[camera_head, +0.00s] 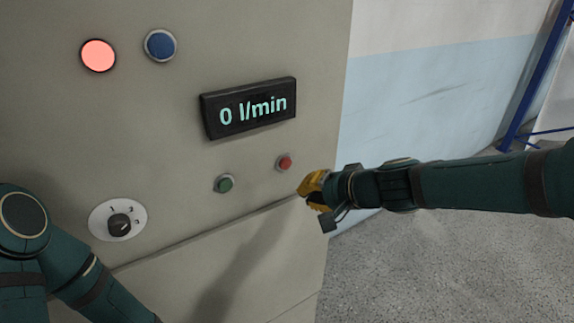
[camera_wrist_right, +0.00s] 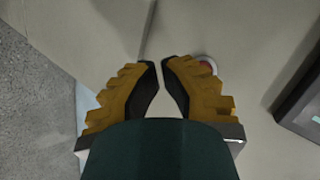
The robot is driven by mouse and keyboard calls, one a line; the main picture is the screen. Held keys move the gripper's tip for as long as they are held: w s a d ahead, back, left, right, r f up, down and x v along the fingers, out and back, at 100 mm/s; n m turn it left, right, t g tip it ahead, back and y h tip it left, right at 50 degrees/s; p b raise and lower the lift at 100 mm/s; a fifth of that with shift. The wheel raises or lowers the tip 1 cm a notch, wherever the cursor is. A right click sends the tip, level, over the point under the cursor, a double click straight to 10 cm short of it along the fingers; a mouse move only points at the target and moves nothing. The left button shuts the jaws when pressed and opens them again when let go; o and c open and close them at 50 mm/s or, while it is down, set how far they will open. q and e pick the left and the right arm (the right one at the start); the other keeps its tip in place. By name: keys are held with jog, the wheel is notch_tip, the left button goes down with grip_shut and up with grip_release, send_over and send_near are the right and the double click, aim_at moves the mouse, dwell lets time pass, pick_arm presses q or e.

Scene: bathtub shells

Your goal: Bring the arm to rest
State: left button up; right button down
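My right arm (camera_head: 480,186) reaches in from the right in the head view. Its yellow gripper (camera_head: 308,190) is in front of the panel's right edge, just below and right of the red button (camera_head: 284,162). In the right wrist view the two yellow fingers (camera_wrist_right: 160,66) have their tips almost together, with nothing between them. The red button (camera_wrist_right: 207,63) shows there partly behind the right-hand finger. I cannot tell whether the finger touches it. My left arm (camera_head: 85,280) crosses the lower left corner of the head view; its gripper is out of view.
The grey panel (camera_head: 190,185) carries a display (camera_head: 249,106) reading "0 l/min", a green button (camera_head: 224,184), a blue button (camera_head: 160,45), a lit red lamp (camera_head: 98,55) and a dial (camera_head: 119,223). Open floor (camera_head: 430,265) lies at the right, with a blue frame (camera_head: 530,90) behind.

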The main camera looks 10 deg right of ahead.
dwell(0.4)
jog(key=s+a+f+n+g+h, duration=0.1)
jog(key=s+f, duration=0.3)
jog(key=f, duration=0.8)
jog(key=s+a+f+n+g+h, duration=0.1)
jog(key=s+f, duration=0.4)
jog(key=f, duration=0.7)
jog(key=s+a+f+n+g+h, duration=0.1)
jog(key=s+a+f+n+g, duration=0.2)
jog(key=f, duration=0.9)
jog(key=shift+s+f+n+g, duration=0.35)
jog(key=shift+s+g, duration=0.35)
jog(key=shift+g, duration=0.4)
jog(key=shift+a, duration=0.15)
